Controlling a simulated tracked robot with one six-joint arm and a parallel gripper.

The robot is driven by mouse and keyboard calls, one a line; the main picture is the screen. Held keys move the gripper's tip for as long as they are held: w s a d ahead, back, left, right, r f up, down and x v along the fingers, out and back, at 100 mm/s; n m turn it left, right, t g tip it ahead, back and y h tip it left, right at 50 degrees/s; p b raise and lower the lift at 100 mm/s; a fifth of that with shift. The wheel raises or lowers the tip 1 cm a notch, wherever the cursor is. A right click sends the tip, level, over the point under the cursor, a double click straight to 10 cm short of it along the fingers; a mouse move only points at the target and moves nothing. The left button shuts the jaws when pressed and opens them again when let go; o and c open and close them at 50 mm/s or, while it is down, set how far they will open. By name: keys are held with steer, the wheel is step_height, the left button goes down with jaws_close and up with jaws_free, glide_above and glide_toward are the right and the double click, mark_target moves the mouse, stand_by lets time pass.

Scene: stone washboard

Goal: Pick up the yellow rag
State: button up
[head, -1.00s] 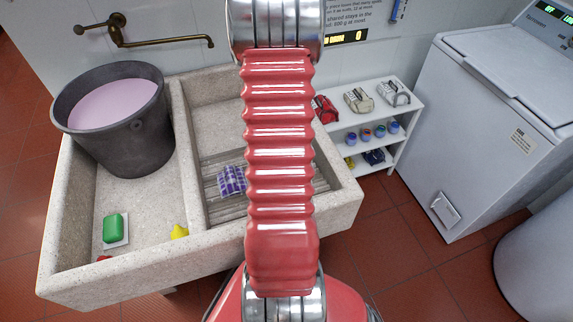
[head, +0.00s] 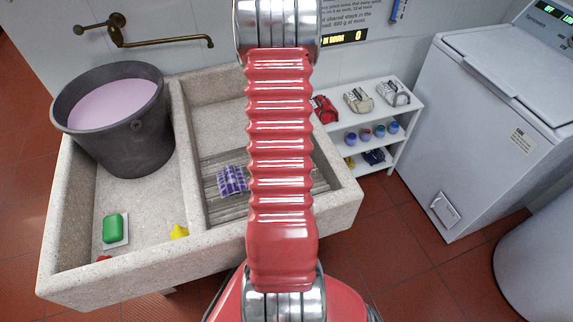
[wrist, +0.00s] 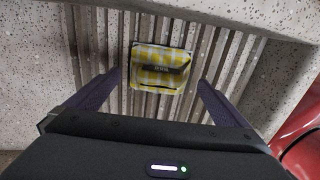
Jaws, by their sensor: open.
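My gripper is open, one dark finger to the left of the rag and one to the right, with clear gaps on both sides. I cannot tell the height of the fingertips above it. In the head view my red arm covers the gripper, and I cannot make out the yellow rag there. A purple checked cloth (head: 233,180) lies on the washboard left of my arm.
The stone sink (head: 55,262) has raised walls around its two basins. The left basin holds a grey bucket (head: 125,135) of pinkish liquid, a green block (head: 113,228) and a small yellow item (head: 180,231). A white shelf (head: 392,148) and a white chest machine (head: 470,130) stand right.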

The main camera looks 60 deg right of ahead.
steer(key=shift+s+a+f, duration=0.15)
steer(key=shift+f, duration=0.8)
steer(key=shift+s+a+f, duration=0.1)
steer(key=shift+f, duration=0.8)
steer(key=shift+c, duration=0.5)
steer(key=c, duration=1)
steer(key=shift+r, duration=0.15)
step_height(320, 180, up, 10)
steer(key=shift+f, duration=0.1)
